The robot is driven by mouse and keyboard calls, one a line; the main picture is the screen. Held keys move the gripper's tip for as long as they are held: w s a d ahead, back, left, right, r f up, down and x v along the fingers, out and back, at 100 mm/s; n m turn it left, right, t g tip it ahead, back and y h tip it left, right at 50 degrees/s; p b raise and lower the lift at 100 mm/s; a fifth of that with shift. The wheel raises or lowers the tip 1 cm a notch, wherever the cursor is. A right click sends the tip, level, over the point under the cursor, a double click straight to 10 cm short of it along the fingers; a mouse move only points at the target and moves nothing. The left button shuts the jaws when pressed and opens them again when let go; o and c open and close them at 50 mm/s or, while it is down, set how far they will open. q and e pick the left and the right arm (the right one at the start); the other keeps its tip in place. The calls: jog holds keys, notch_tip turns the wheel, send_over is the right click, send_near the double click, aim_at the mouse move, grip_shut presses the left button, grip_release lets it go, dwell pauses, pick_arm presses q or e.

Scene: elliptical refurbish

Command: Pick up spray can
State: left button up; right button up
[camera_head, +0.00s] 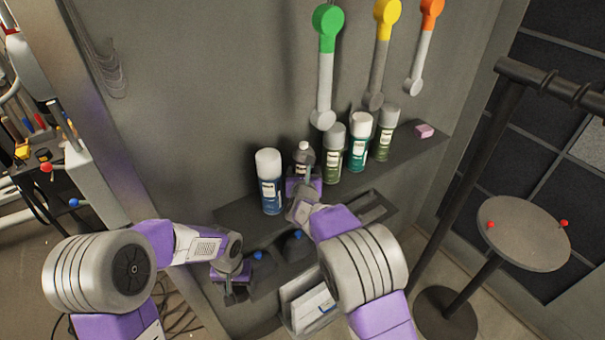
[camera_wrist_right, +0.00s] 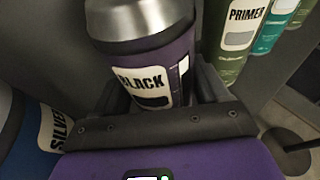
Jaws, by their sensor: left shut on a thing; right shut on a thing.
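The spray can is purple with a grey top and a "BLACK" label; it stands upright in the head view (camera_head: 304,156) and fills the middle of the right wrist view (camera_wrist_right: 155,62). My right gripper (camera_head: 303,186) is shut on this can, with its dark fingers on both sides of the body in the right wrist view (camera_wrist_right: 165,95). The arm hides the can's base, so I cannot tell whether it touches the shelf. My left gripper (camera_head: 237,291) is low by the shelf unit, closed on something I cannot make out.
A blue can (camera_head: 269,183) is close on the left, and several green and teal cans, including the primer (camera_head: 333,153), are close on the right. They share the wall shelf (camera_head: 425,146). Coloured tools (camera_head: 326,70) hang above. A round stand (camera_head: 522,235) is at right.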

aim_at(304, 158)
pick_arm(q)
jog(key=shift+r+p, duration=0.55)
jog(key=shift+r, duration=0.05)
pick_arm(e)
notch_tip(304, 158, up, 7)
jog(key=shift+s+d+f, duration=0.1)
pick_arm(q)
notch_tip(304, 158, down, 2)
jog(key=shift+f+b, duration=0.15)
jog(key=shift+b, duration=1)
jog(key=shift+f+b, duration=0.8)
jog(key=shift+b, duration=0.05)
pick_arm(e)
jog(key=s+d, duration=0.5)
jog(key=s, duration=0.3)
jog(key=s+d, duration=0.5)
jog(key=s, duration=0.3)
jog(key=shift+d+f, duration=0.15)
jog(key=shift+d, duration=0.2)
jog(key=o, duration=0.6)
jog(key=c, duration=0.8)
